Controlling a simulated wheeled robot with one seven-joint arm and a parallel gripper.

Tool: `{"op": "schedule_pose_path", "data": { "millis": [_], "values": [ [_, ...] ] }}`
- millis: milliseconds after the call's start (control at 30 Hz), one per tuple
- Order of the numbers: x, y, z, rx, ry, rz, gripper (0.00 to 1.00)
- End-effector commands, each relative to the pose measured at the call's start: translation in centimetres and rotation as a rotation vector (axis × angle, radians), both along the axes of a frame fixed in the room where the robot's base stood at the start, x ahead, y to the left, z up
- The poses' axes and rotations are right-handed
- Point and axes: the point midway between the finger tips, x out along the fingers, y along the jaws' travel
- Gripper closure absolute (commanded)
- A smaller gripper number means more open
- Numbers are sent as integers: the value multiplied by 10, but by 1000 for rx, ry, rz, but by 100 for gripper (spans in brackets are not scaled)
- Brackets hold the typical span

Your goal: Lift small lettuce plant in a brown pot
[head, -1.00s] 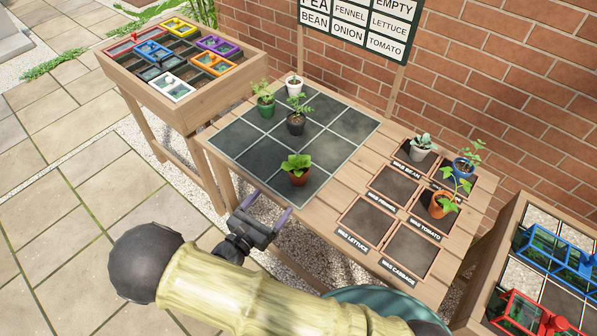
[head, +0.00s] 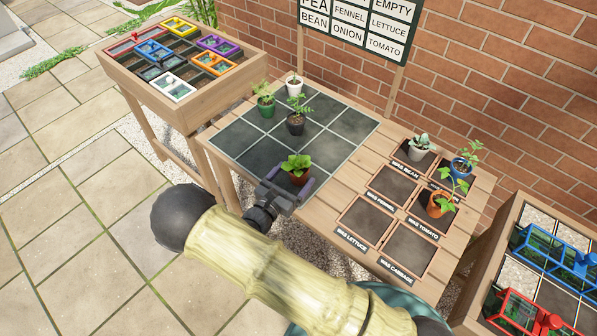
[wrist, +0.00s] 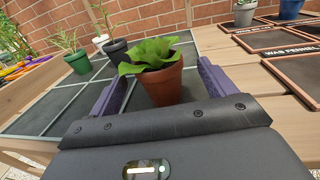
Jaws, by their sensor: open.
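The small lettuce plant (head: 296,161) has broad bright green leaves and stands upright in a brown pot (head: 299,178) on the front part of the dark tiled grid. My gripper (head: 288,180) is open at the near side of the pot, with one purple finger on each side of it. In the wrist view the brown pot (wrist: 161,84) sits between the open fingers of my gripper (wrist: 158,88), with the lettuce leaves (wrist: 150,53) above finger height. Gaps show between the pot and both fingers. The pot's base is partly hidden by the gripper in the head view.
On the grid (head: 250,152) behind stand a green pot (head: 265,109), a black pot (head: 296,125) and a white pot (head: 294,89). To the right are labelled plots, with an orange pot (head: 440,204) and a blue pot (head: 461,168). A sign (head: 357,27) stands behind.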

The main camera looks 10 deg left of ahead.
Motion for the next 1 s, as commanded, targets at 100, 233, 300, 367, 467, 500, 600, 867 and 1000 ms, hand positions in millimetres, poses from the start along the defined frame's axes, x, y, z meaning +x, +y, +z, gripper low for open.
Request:
{"op": "schedule_pose_path", "data": {
  "millis": [100, 233, 300, 367, 467, 500, 600, 867, 1000],
  "values": [
    [7, -3, 3, 1, -1, -1, 17],
    [25, -10, 8, 1, -1, -3, 17],
    [35, -14, 8, 1, -1, -4, 17],
    [42, -17, 8, 0, 0, -3, 17],
    [47, -19, 7, 0, 0, -1, 17],
    [48, -20, 7, 0, 0, 0, 17],
    [48, -19, 6, 0, 0, 0, 17],
    [48, -19, 6, 0, 0, 0, 17],
    [48, -19, 7, 0, 0, 0, 19]
  ]
}}
